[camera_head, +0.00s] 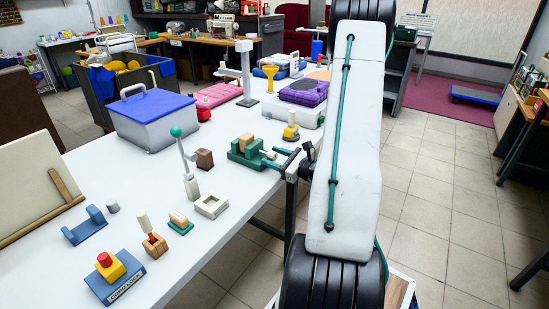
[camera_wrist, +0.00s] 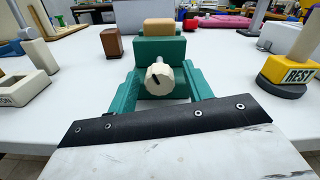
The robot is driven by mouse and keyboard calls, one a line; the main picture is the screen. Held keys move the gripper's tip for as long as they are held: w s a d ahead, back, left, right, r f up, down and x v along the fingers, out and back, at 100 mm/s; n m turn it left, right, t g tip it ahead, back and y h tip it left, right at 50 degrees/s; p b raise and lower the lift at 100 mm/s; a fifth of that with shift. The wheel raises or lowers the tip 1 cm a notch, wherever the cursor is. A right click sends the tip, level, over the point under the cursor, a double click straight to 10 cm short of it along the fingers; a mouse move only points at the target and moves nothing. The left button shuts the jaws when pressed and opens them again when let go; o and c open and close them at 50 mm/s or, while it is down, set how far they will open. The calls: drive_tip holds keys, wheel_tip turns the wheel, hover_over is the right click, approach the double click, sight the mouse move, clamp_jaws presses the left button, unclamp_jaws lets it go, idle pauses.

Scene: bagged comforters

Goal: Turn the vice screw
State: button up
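The green vice (camera_head: 246,152) stands near the table's right edge, with a tan block (camera_wrist: 159,26) at its top. Its screw ends in a cream round knob (camera_wrist: 160,77) with a dark mark, facing my wrist camera. My gripper (camera_head: 279,158) is level with the knob at the table edge. In the wrist view, teal finger-like pieces lie left and right of the knob, with gaps visible beside it. My gripper looks open and does not appear closed on the knob. Where the fingertips end against the green vice is hard to tell.
A yellow REST stand (camera_wrist: 288,73) is close on the right. A brown block (camera_wrist: 111,42) and a lever with a green ball (camera_head: 176,132) are left of the vice.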

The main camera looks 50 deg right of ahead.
drive_tip(key=shift+s, duration=0.1)
drive_tip(key=s, duration=0.7)
drive_tip(key=shift+s+d, duration=0.3)
